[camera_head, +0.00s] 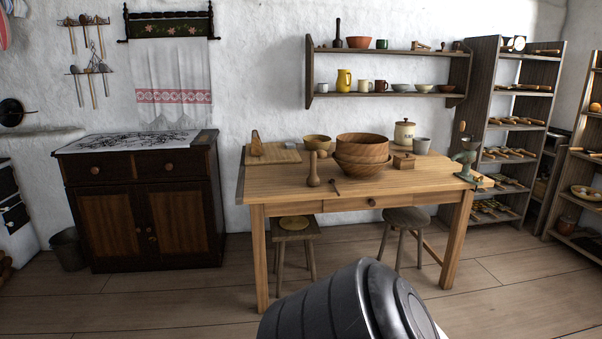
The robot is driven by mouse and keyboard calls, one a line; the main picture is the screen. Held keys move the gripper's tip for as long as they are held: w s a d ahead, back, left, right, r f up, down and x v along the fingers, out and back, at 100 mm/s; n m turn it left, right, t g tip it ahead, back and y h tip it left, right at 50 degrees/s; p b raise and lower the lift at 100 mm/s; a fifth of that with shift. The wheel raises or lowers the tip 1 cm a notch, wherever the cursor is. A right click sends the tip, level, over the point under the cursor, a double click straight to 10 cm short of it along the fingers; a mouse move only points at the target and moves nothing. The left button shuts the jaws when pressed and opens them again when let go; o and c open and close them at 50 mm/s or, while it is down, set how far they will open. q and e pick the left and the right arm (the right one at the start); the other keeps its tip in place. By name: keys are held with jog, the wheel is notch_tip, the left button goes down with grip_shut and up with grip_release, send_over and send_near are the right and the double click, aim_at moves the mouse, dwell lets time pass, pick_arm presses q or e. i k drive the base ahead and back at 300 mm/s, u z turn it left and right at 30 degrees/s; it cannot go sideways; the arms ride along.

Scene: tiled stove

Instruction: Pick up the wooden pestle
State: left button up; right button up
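A light wooden pestle (313,168) appears to stand upright on the wooden table (270,186), near its front edge and left of the large wooden bowls (362,152). It is slim in the middle, with a rounded lower end. A small dark spoon-like tool (334,187) lies just right of it. Nothing touches the pestle from my side. Neither of my grippers shows; only a dark grey part of my own body is at the bottom centre.
A cutting board (273,154) lies at the table's left, a smaller bowl (317,142) behind the pestle. A lidded canister (404,133) stands back right. Floor before the dark cabinet (147,200) is clear.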

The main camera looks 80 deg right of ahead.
aim_at(312, 179)
jog(key=z, duration=2.7)
